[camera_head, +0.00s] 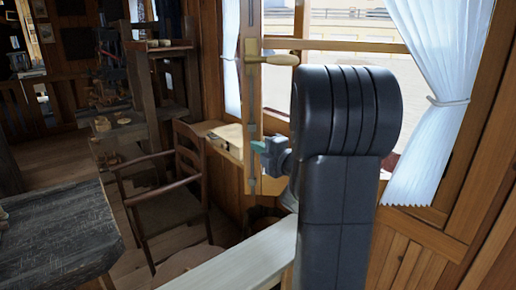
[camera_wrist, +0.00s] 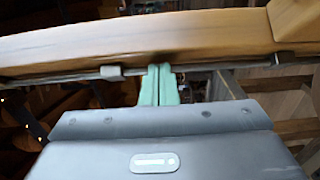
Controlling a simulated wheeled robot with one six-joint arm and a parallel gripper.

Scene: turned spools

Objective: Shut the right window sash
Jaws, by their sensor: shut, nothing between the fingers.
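The right window sash (camera_head: 244,90) is a light wooden frame seen nearly edge-on, standing open into the room at an angle to the window. A metal strip runs down its edge, and a tan handle (camera_head: 272,60) sticks out near its top. My gripper (camera_head: 259,146) is beside the lower part of this edge, with green fingertips. In the wrist view my shut, empty fingers (camera_wrist: 158,70) reach the sash's wooden edge (camera_wrist: 160,42), which crosses the top of the picture. They look close to or against it; contact is unclear. My dark arm hides part of the window.
White curtains (camera_head: 445,75) hang at the window, one tied back at the right. A wooden chair (camera_head: 165,190) and a dark table (camera_head: 60,235) stand at the left. A pale board edge (camera_head: 240,262) runs below my arm. Shelving with turned pieces stands behind the chair.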

